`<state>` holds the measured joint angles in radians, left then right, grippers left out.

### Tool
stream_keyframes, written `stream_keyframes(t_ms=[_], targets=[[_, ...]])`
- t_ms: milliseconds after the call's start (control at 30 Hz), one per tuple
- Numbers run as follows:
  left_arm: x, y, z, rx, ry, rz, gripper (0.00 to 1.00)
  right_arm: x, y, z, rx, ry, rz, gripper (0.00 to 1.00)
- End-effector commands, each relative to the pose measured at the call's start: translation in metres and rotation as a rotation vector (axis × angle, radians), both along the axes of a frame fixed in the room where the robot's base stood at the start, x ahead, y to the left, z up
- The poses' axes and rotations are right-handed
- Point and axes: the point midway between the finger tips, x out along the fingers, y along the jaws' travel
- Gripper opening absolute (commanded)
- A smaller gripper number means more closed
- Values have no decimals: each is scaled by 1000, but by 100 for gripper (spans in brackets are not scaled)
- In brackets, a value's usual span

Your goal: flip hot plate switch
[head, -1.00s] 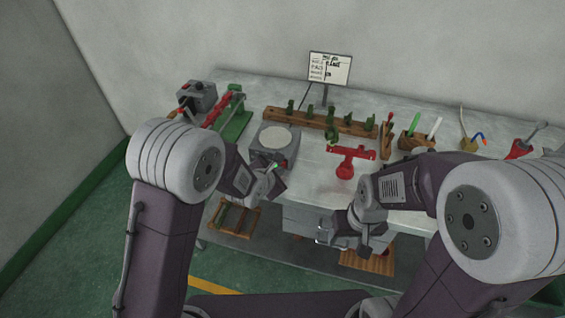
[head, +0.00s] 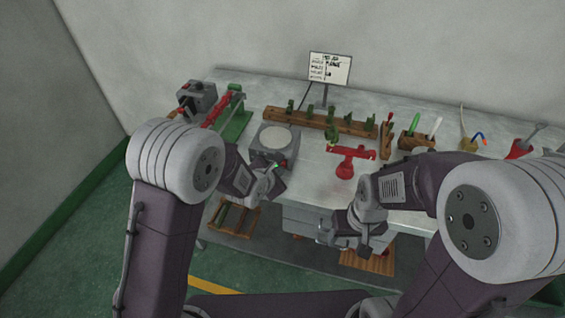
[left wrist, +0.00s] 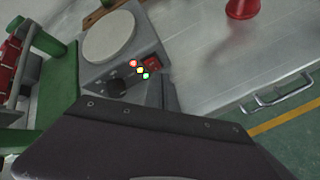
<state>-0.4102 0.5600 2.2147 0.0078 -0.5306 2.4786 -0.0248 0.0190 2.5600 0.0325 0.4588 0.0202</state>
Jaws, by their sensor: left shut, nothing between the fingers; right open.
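The hot plate (head: 274,143) is a grey box with a round pale top, standing on the bench left of the middle. The left wrist view shows its front panel with a dark knob (left wrist: 117,88), red, yellow and green lights (left wrist: 140,70), and a red switch (left wrist: 152,62). Which way the switch is tipped is too small to tell. My left gripper (head: 274,178) is shut and empty, close in front of the panel; whether it touches is unclear. In the left wrist view a dark part of my arm hides the lower half. My right gripper (head: 348,240) is open and empty, before the bench's front.
A red stand (head: 348,160) is right of the hot plate. A wooden rack (head: 310,122) with green pieces is behind it. A green-based device with red parts (head: 234,122) is to its left. A wooden holder with pens (head: 412,142) is farther right. A drawer handle (left wrist: 280,92) sticks out below the bench edge.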

Motion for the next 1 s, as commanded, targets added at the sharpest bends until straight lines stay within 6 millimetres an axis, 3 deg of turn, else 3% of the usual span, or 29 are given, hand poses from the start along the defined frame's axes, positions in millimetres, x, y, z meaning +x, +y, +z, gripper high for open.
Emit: stream_keyframes(t_ms=[1000], targets=[[8, -3, 1, 0, 0, 0, 0, 0, 0, 0, 0, 0, 0, 62]])
